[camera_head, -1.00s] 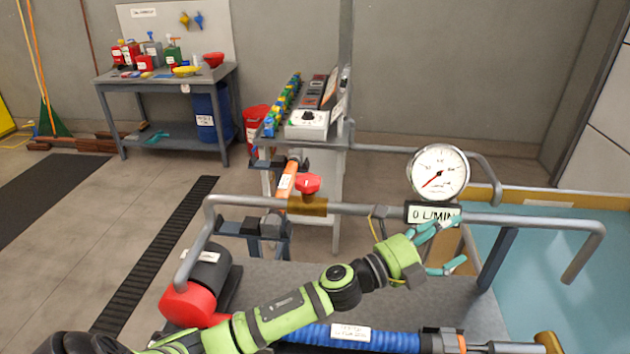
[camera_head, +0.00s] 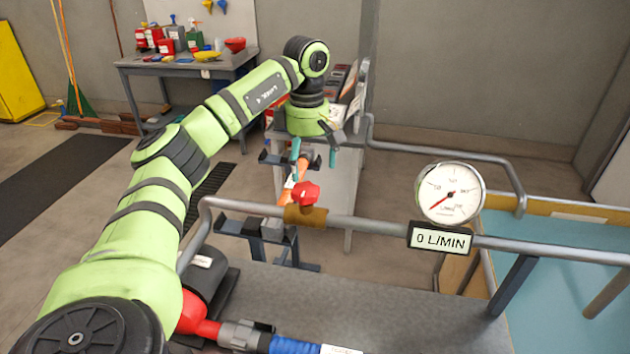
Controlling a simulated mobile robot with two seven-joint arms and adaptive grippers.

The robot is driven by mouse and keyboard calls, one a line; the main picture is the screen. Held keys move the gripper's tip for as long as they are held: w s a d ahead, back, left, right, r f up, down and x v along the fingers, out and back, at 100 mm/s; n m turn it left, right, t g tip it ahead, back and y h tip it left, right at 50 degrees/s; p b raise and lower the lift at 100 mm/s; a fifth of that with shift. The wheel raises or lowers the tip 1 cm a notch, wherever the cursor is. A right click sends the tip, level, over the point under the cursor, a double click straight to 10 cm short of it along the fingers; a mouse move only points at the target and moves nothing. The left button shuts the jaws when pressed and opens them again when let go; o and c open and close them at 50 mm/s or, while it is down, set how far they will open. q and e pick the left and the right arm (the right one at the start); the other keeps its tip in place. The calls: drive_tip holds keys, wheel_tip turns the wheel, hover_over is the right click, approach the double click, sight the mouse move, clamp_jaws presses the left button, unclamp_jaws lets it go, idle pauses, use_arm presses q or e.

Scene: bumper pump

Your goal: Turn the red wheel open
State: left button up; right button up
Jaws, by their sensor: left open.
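The red wheel (camera_head: 306,193) sits on a brass valve body (camera_head: 305,215) on the grey horizontal pipe, in the middle of the view. My left gripper (camera_head: 314,157) hangs pointing down just above the wheel in the picture, its two teal fingertips spread apart with nothing between them. It looks apart from the wheel; how far behind or above it is, I cannot tell. The round gauge (camera_head: 450,194) has its red needle at the lower left, and the display (camera_head: 440,238) below it reads 0 L/MIN. My right gripper is not in view.
The grey pipe (camera_head: 370,225) runs across above the grey bench top (camera_head: 375,290). A red pump part (camera_head: 194,315) and blue hose (camera_head: 293,345) lie at the front. A blue tank (camera_head: 570,265) stands right. A workbench (camera_head: 190,63) with bottles stands behind.

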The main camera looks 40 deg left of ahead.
sight(306, 189)
use_arm(q)
drive_tip(key=f, duration=0.1)
drive_tip(key=f+p, duration=0.1)
drive_tip(key=f, duration=0.1)
drive_tip(key=f+p, duration=0.1)
drive_tip(key=f, duration=0.1)
drive_tip(key=shift+s+f, duration=0.2)
drive_tip(key=shift+s, duration=0.15)
drive_tip(key=shift+f, duration=0.55)
drive_tip(key=c, duration=1.1)
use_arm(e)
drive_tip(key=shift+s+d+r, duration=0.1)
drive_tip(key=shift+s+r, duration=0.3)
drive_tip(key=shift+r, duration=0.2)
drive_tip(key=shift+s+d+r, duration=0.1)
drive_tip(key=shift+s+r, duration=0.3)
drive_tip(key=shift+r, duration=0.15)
